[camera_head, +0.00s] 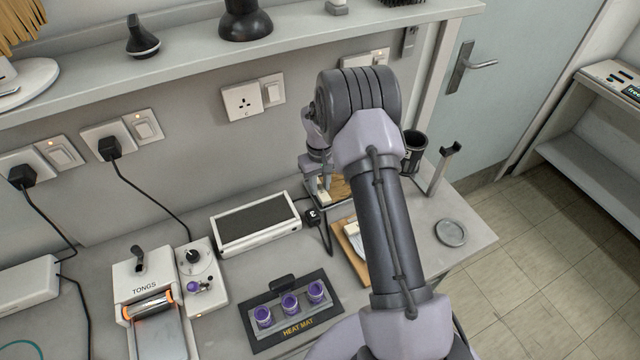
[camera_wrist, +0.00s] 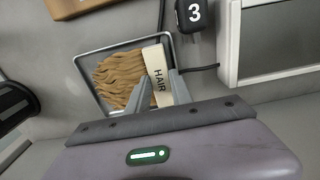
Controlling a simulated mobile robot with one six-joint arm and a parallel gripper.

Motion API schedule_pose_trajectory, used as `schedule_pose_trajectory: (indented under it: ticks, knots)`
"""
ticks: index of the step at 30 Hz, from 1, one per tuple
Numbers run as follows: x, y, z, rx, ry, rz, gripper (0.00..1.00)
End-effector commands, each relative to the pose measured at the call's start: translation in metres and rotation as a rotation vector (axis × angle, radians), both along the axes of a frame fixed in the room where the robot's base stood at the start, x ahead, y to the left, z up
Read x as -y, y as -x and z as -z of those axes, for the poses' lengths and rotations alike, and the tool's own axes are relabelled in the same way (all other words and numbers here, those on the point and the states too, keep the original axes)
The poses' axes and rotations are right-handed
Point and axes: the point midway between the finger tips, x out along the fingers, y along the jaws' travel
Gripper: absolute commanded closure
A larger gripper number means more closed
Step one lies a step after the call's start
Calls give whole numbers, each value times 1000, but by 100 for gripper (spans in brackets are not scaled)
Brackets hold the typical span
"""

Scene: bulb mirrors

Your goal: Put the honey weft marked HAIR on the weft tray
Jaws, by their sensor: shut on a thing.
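My gripper (camera_wrist: 160,93) is shut on the white block marked HAIR of the honey weft (camera_wrist: 122,77). The weft's wavy tan strands spread left from the block in the wrist view. The weft lies over a shallow grey metal tray (camera_wrist: 87,72), with the block across the tray's right side. I cannot tell whether the weft touches the tray floor. In the head view my gripper (camera_head: 318,180) is low over the back of the counter, and the weft (camera_head: 341,188) shows beside it. My arm hides part of that area.
A wooden board (camera_head: 345,254) lies in front of the weft. A black plug marked 3 (camera_wrist: 193,15) and a white-framed dark panel (camera_head: 256,222) are close by. A black cup (camera_head: 413,147), a post (camera_head: 442,170) and a round grey dish (camera_head: 451,232) stand to the right.

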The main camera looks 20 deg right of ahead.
Motion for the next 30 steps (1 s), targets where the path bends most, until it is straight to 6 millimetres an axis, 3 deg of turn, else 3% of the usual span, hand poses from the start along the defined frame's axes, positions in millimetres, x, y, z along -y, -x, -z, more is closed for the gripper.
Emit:
schedule_pose_trajectory:
  ticks: [10,11,14,20,24,30]
  knots:
    - [0,0,5,0,0,0,100]
    - [0,0,4,0,0,0,68]
    - [0,0,4,0,0,0,48]
    - [0,0,4,0,0,0,48]
    - [0,0,4,0,0,0,30]
    - [0,0,4,0,0,0,30]
